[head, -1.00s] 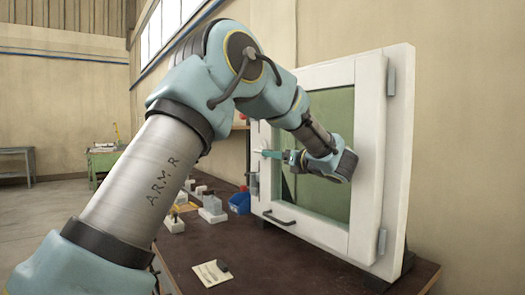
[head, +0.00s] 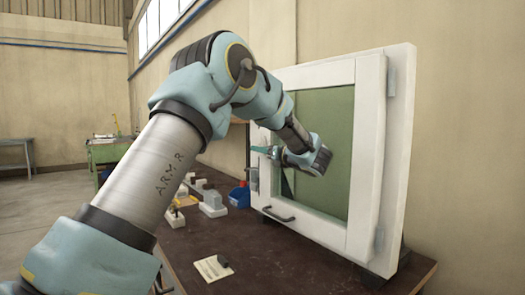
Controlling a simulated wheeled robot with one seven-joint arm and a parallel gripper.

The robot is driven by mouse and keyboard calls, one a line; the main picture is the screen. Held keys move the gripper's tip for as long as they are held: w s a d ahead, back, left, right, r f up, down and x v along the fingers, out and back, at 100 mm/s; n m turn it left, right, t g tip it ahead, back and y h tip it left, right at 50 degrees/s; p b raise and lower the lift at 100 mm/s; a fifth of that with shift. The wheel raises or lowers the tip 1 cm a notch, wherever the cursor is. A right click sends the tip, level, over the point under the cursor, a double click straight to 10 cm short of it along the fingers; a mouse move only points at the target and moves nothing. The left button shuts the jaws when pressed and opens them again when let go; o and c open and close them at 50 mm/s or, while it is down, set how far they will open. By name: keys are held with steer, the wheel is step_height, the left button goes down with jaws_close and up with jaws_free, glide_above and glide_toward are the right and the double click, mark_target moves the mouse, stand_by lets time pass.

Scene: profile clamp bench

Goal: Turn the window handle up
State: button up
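The white-framed window (head: 368,160) stands upright on the bench, with a greenish pane. A dark bar-shaped handle (head: 279,214) runs along its lower rail, and my gripper is well above it. A small grey metal fitting (head: 254,179) shows at the left edge of the frame. My gripper (head: 262,150) has teal fingers pointing left, at the left upright of the window. A small pale part shows at the fingertips, but I cannot tell whether it is a handle or part of the fingers. Whether the fingers are apart, shut or touching anything is too small to see.
The dark brown bench top (head: 290,262) is clear in front of the window, except for a paper card (head: 213,268) with a small dark object on it. A blue bin (head: 239,196) and several small blocks stand left of the window. A green bench (head: 108,152) stands far behind.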

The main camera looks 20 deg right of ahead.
jaws_close()
stand_by(1.0)
